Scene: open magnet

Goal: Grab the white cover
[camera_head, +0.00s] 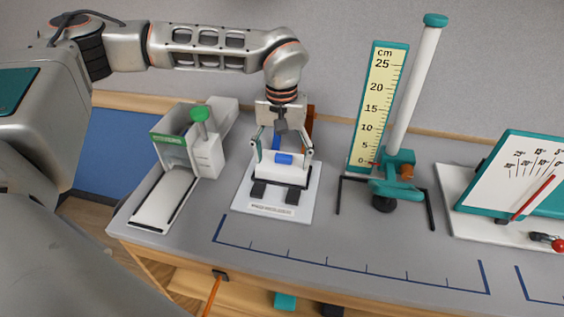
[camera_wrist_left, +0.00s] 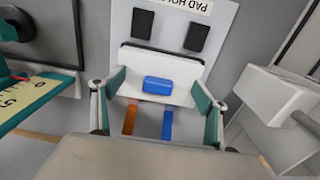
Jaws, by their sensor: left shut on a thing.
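The white cover (camera_head: 264,169) is a pale block with a blue tab on its face, at the rear of the white base plate (camera_head: 241,199) with two black pads. In the left wrist view the white cover (camera_wrist_left: 187,72) spans the space between the two teal fingers. My left gripper (camera_head: 282,151) comes down from above and is shut on the cover, one finger at each side. The same left gripper (camera_wrist_left: 159,88) fills the lower middle of the wrist view. Whether the cover touches the plate cannot be told. My right gripper is not in view.
A green-and-white device (camera_head: 205,155) stands close on the left. A yellow ruler (camera_head: 379,100) and a tall white tube (camera_head: 415,85) stand to the right, then a tilted dial board (camera_head: 525,175). The grey table front (camera_head: 340,240) is clear, with blue line marks.

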